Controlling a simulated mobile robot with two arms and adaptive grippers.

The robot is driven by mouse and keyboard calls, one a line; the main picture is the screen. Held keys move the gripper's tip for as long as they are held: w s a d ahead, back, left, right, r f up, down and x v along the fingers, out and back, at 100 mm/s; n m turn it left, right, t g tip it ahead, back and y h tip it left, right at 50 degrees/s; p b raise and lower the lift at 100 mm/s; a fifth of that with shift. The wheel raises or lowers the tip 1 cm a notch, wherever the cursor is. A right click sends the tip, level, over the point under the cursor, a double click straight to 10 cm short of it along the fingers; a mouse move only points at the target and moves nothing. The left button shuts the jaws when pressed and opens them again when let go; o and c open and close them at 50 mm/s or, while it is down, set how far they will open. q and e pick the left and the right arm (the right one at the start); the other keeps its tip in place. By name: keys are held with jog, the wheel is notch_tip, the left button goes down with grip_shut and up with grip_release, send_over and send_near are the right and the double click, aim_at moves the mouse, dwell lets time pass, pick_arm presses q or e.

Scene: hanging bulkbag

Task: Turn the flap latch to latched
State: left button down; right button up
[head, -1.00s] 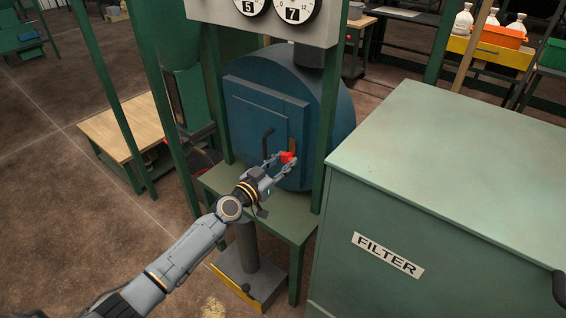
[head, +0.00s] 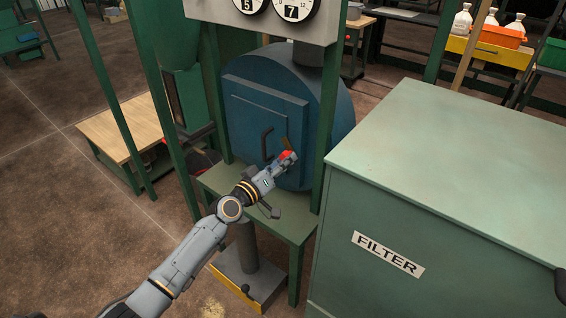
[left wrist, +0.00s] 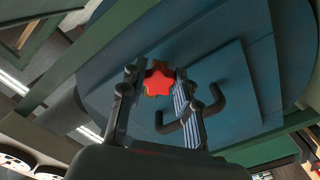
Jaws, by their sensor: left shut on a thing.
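The flap latch has a red star-shaped knob (head: 287,156) with a brown plate (head: 285,143) showing just above it, at the right edge of the square door panel (head: 262,118) on the blue drum. My left gripper (head: 284,161) is shut on the red knob. The left wrist view shows the same knob (left wrist: 158,80) between my two fingers. The brown plate is tilted to the upper left. A dark door handle (head: 267,143) stands left of the latch.
A green filter cabinet (head: 440,170) stands close on the right. Green posts (head: 325,125) flank the drum, and a grey gauge box (head: 265,22) hangs above. A green bench (head: 285,215) lies under the drum.

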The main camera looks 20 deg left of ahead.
pick_arm(q)
jog(key=shift+r+n+p, duration=0.2)
jog(key=shift+n+p, duration=0.25)
jog(key=shift+n, duration=4.75)
pick_arm(e)
jog(key=shift+s+d+f, duration=0.1)
jog(key=shift+s+f, duration=0.15)
jog(key=shift+f, duration=0.35)
jog(key=shift+s+d+f, duration=0.1)
jog(key=shift+s+f, duration=0.15)
jog(key=shift+f, duration=0.35)
jog(key=shift+a, duration=0.1)
pick_arm(q)
jog(key=c, duration=1)
grip_release()
jog(key=shift+o, duration=0.2)
jog(key=v, duration=1.2)
